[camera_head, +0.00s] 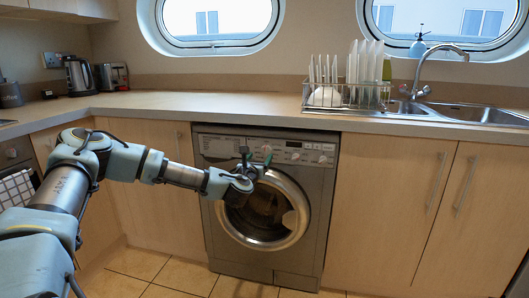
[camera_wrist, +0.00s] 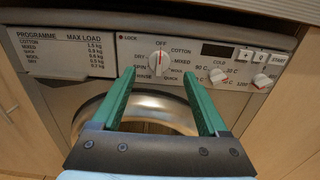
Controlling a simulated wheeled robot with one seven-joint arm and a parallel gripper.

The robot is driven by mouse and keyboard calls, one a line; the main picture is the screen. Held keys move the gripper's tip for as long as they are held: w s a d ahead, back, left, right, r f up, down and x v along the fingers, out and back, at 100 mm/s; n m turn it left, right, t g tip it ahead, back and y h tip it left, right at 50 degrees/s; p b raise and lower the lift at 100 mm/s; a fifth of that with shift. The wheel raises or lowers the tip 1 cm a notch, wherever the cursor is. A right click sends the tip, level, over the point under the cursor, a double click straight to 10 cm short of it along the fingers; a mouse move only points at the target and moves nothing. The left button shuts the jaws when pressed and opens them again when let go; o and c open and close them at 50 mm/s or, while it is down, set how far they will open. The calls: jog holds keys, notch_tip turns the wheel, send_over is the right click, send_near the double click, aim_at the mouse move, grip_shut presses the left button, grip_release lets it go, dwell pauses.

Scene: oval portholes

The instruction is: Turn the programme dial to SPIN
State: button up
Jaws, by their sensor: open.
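The programme dial (camera_wrist: 160,62) is a round white knob on the washing machine's panel, in the upper middle of the wrist view. Its red mark points up, to OFF. The SPIN label (camera_wrist: 139,67) is printed at the dial's left, between DRY and RINSE. My gripper (camera_wrist: 159,74) is open, with one green finger toward each side of the dial and nothing between them. I cannot tell how far the fingertips are from the panel. In the head view my gripper (camera_head: 256,160) is in front of the machine's panel and partly hides the dial area.
The washing machine (camera_head: 318,205) sits under the worktop (camera_head: 205,106), between wooden cupboards (camera_head: 385,200). Two smaller knobs, one a temperature knob (camera_wrist: 218,75), and a small display (camera_wrist: 217,50) are right of the dial. The round door (camera_head: 263,215) lies below. The floor before it is clear.

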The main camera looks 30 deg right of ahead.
aim_at(265, 149)
jog(key=x, duration=0.7)
jog(key=shift+w+d+p, duration=0.2)
jog(key=shift+w+p, duration=0.1)
grip_shut()
